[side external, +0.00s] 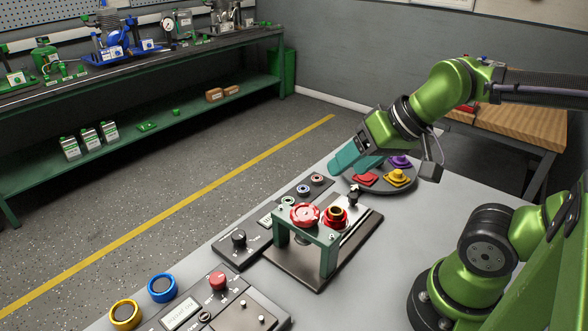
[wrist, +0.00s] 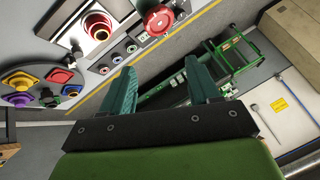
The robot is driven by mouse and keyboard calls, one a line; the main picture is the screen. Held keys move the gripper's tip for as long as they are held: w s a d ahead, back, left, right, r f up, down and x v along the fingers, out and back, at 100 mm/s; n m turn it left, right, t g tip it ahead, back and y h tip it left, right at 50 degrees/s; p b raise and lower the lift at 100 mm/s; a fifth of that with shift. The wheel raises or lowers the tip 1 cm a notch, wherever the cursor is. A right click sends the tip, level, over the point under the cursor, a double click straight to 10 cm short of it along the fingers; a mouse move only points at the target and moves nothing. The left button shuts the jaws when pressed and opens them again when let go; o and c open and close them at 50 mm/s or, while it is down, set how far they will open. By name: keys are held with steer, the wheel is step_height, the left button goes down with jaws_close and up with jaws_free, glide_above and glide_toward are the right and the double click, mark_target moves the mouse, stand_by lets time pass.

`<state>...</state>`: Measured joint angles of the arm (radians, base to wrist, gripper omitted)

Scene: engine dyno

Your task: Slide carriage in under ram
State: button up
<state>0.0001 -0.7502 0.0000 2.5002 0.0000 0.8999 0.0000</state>
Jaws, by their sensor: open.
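A small green press frame (side external: 328,258) stands on a dark base plate (side external: 362,240) on the grey bench. A red handwheel (side external: 304,214) sits on top of the frame; it also shows in the wrist view (wrist: 158,18). A red and gold round cup (side external: 336,216) is beside the wheel; in the wrist view the cup (wrist: 97,27) appears over a pale square block. A black knob on a post (side external: 352,196) stands at the plate's far end. I cannot clearly make out the carriage or the ram. My gripper (side external: 348,160) is open and empty, beyond the press; its teal fingers are apart in the wrist view (wrist: 160,80).
A round dark tray (side external: 377,188) with red, yellow and purple pieces lies below my wrist. A control panel with a black dial (side external: 238,238) is left of the press. Blue (side external: 162,288) and yellow (side external: 125,315) rings and a red button (side external: 217,281) are at the front left.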

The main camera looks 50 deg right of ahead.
steer(key=shift+c, duration=0.2)
steer(key=shift+d+f, duration=0.1)
steer(key=shift+d, duration=0.05)
steer(key=shift+c, duration=0.6)
steer(key=m+g, duration=0.5)
steer(key=g, duration=0.5)
glide_above(353, 195)
steer(key=w+d, duration=0.4)
steer(key=d, duration=0.1)
step_height(353, 195, down, 7)
steer(key=shift+r+y, duration=0.6)
steer(key=shift+r, duration=0.1)
steer(key=x, duration=1.6)
steer(key=shift+a+r, duration=0.1)
steer(key=shift+c, duration=0.3)
jaws_close()
